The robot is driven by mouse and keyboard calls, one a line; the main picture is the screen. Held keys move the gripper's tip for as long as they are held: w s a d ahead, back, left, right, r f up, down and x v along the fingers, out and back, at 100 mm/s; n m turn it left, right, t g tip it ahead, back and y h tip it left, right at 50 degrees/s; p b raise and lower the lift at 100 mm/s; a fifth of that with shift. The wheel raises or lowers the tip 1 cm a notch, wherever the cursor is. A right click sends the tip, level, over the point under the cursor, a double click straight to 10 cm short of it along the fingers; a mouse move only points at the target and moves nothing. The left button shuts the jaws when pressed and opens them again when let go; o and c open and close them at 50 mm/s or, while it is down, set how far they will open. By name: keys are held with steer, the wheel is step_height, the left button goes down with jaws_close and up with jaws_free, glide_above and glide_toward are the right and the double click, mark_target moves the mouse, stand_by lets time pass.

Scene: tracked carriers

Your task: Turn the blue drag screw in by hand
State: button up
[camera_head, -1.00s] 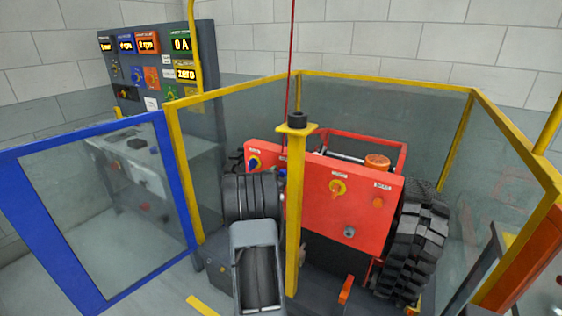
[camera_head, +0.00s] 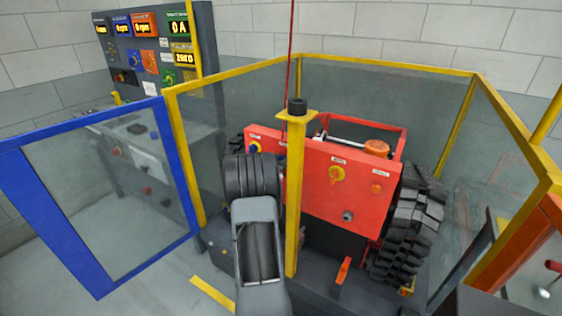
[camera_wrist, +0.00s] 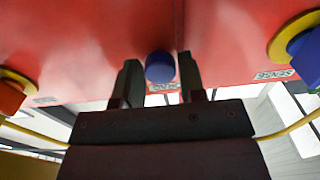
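The blue drag screw (camera_wrist: 160,66) shows in the wrist view as a round blue knob on the red panel (camera_wrist: 90,40). My gripper (camera_wrist: 158,75) is open, with one dark finger on each side of the knob and narrow gaps. I cannot tell whether a finger touches it. In the head view, the red panel (camera_head: 310,188) stands behind the yellow post (camera_head: 295,200), and my arm and the post hide the gripper and the drag screw. A separate blue knob on a yellow ring (camera_head: 255,147) sits at the panel's left; it also shows in the wrist view (camera_wrist: 305,55).
A yellow-framed clear guard (camera_head: 385,66) surrounds the machine. A blue-framed door (camera_head: 175,150) stands open at left. A black tracked wheel (camera_head: 410,225) is right of the panel. A display console (camera_head: 155,50) stands at the back left.

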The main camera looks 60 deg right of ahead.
steer(key=c, duration=0.4)
steer(key=shift+m+b, duration=4.9)
steer(key=shift+b, duration=1.3)
steer(key=shift+m+b, duration=4.9)
steer(key=shift+b, duration=0.05)
